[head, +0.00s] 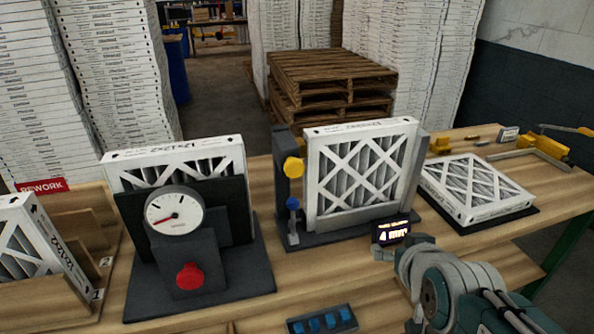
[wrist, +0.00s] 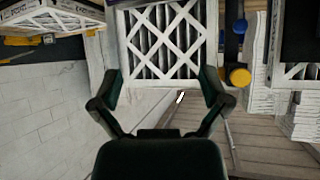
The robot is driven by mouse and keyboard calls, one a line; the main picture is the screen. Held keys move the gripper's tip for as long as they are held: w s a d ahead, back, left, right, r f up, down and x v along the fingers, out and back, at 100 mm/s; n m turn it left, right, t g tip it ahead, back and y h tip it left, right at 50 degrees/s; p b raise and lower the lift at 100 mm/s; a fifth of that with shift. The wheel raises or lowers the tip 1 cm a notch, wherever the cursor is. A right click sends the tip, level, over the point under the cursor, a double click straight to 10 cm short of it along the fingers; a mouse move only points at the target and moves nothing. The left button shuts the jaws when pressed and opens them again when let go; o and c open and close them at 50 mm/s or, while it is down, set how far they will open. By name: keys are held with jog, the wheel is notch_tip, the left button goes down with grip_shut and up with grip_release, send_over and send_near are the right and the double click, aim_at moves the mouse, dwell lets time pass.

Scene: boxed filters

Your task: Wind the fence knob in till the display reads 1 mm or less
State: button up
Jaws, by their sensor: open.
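A dark fixture (head: 281,215) stands mid-table with a white-framed filter (head: 360,172) upright in it. On its left post are a yellow knob (head: 294,168) and, lower, a small blue knob (head: 293,203); which one is the fence knob I cannot tell. The display (head: 392,231) in front of the fixture reads 4 mm. My gripper (head: 402,250) is open and empty by the display, right of both knobs and apart from them. In the wrist view, the open fingers (wrist: 164,88) face the filter (wrist: 167,42), with the yellow knob (wrist: 240,77) and blue knob (wrist: 239,26) to their right.
A dial gauge stand (head: 174,213) with a red button holds another filter at left. A rework rack (head: 60,300) is at far left. A filter (head: 475,187) lies flat on the right. A blue-buttoned panel (head: 322,321) is at the front edge. Pallets (head: 330,75) stand behind.

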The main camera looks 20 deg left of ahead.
jog(key=w+a+r+n+t+y, duration=0.2)
jog(key=w+a+t+y, duration=0.15)
jog(key=a, duration=0.65)
jog(key=n+y, duration=0.1)
jog(key=y, duration=0.2)
send_near(296, 172)
jog(key=shift+t, duration=0.45)
jog(key=x, duration=1.1)
jog(key=shift+s+a+f, duration=0.15)
jog(key=shift+a+f, duration=0.05)
jog(key=shift+f, duration=0.15)
jog(key=c, duration=1.1)
